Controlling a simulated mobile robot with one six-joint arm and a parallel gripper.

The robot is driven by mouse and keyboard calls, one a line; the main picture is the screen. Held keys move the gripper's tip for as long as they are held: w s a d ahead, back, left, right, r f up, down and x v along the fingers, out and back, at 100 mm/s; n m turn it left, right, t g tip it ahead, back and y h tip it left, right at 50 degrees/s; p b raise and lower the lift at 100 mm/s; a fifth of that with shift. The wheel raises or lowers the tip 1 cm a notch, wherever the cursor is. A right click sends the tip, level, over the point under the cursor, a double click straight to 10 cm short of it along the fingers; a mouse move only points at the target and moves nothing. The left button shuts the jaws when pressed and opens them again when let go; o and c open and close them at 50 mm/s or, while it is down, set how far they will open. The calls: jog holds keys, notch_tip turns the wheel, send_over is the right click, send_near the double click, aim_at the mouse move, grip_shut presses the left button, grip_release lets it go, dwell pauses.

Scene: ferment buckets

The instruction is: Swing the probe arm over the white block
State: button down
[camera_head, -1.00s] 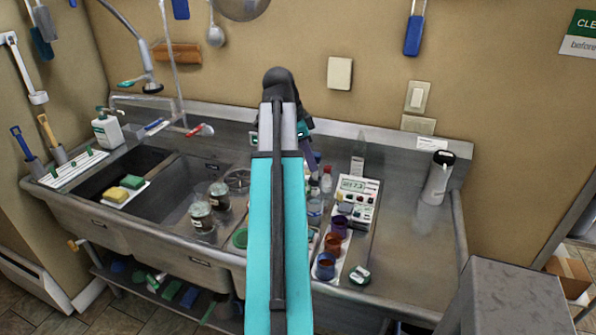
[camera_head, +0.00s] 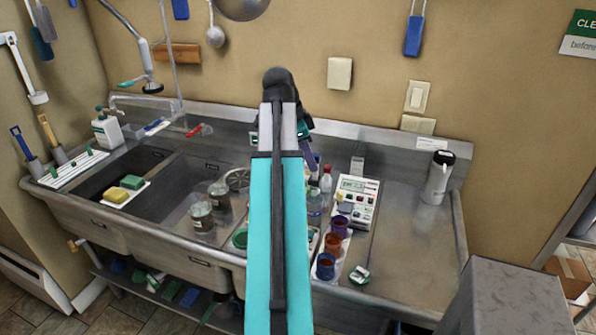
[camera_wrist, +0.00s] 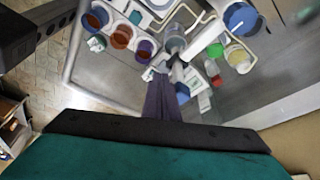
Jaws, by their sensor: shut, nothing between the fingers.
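My gripper (camera_wrist: 163,100) is shut and empty, its purple fingers pointing down over the sink's right-hand drainboard. Its fingers (camera_head: 309,153) show partly behind my teal arm in the head view. In the wrist view a pale jointed arm that looks like the probe arm (camera_wrist: 200,40) lies just beyond the fingertips; I cannot tell whether they touch it. The white meter (camera_head: 357,190) with a lit display stands to the right of the gripper in the head view. I cannot clearly pick out the white block; my arm hides part of that area.
An orange cup (camera_head: 333,243), a purple cup (camera_head: 339,225) and a blue-rimmed cup (camera_head: 326,265) stand in a row near the meter. Bottles, including a red-capped one (camera_head: 326,180), crowd behind.

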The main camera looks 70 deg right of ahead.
aim_at(316, 156)
jog(key=shift+s+d, duration=0.2)
jog(key=shift+d, duration=1.45)
jog(key=shift+w+d, duration=0.2)
jog(key=shift+d, duration=1.4)
jog(key=shift+w+d, duration=0.3)
jog(key=shift+d, duration=0.45)
jog(key=shift+w+d, duration=0.3)
jog(key=shift+d, duration=0.55)
